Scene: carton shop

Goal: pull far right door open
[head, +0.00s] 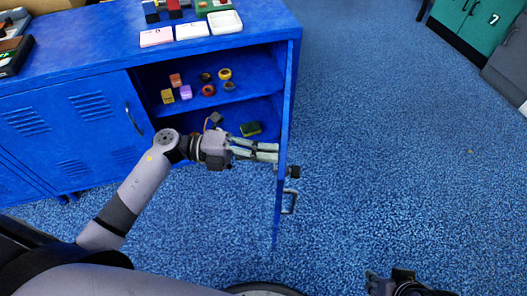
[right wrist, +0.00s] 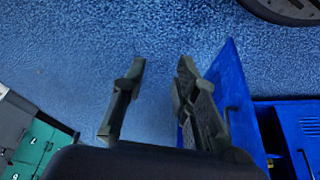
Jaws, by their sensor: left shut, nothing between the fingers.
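The blue cabinet's far right door (head: 278,215) stands open, seen nearly edge-on in the head view and sticking out from the cabinet front. Its metal handle (head: 290,201) is on the right-hand, outer side. My left gripper (head: 276,151) is shut and empty in front of the open compartment, its fingertips at the door's inner side; I cannot tell whether they touch it. My right gripper (head: 390,274) is at the lower right, apart from the door. In the right wrist view it (right wrist: 161,68) is open and empty, with the blue door (right wrist: 236,92) beside its right finger.
The cabinet shelf (head: 245,92) holds several small coloured blocks and rings. A green and yellow item (head: 250,129) lies below. A closed blue door (head: 65,125) is to the left. Trays and cards lie on top. Green cabinets (head: 475,25) stand far right; the blue floor between is clear.

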